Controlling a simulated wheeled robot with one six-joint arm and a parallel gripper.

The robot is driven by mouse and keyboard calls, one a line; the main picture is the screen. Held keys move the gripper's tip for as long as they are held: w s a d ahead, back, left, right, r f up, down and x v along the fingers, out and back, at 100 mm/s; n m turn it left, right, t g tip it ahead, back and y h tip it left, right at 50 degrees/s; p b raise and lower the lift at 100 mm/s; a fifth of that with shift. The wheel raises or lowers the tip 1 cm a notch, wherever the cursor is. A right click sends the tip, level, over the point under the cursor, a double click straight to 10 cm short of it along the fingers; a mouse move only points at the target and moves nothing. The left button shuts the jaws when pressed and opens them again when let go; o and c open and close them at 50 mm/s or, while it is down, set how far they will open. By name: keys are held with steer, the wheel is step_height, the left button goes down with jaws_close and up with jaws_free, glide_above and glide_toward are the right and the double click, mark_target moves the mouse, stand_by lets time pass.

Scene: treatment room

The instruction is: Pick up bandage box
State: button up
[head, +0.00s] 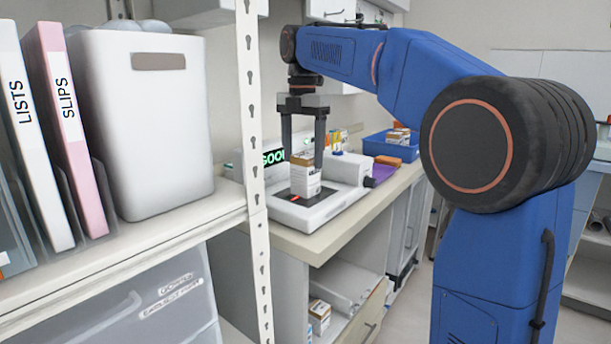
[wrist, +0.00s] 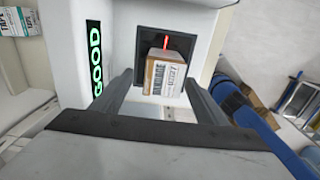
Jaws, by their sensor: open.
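The bandage box (head: 305,180), a small white and brown printed carton, stands upright on the dark plate of a white device (head: 337,204) on the counter. In the wrist view the box (wrist: 167,77) sits on the dark square, with a red light mark just beyond it. My gripper (head: 304,145) points down over the box, its two fingers apart on either side of it. In the wrist view my gripper (wrist: 158,90) is open, with gaps between the fingers and the box. The box's underside is hidden.
A green display (wrist: 96,58) reads GOOD beside the plate. A blue bin (head: 390,145) with boxes stands farther back on the counter. A shelf post (head: 252,120) and a white container (head: 140,125) are at the left. An open drawer (head: 350,322) below holds another box (head: 319,316).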

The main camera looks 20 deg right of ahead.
mark_target(306, 174)
steer(key=shift+d+f, duration=0.2)
steer(key=shift+f, duration=1.3)
steer(key=shift+d+f, duration=0.2)
steer(key=shift+f, duration=1.3)
steer(key=shift+c, duration=0.7)
steer(key=c, duration=1.1)
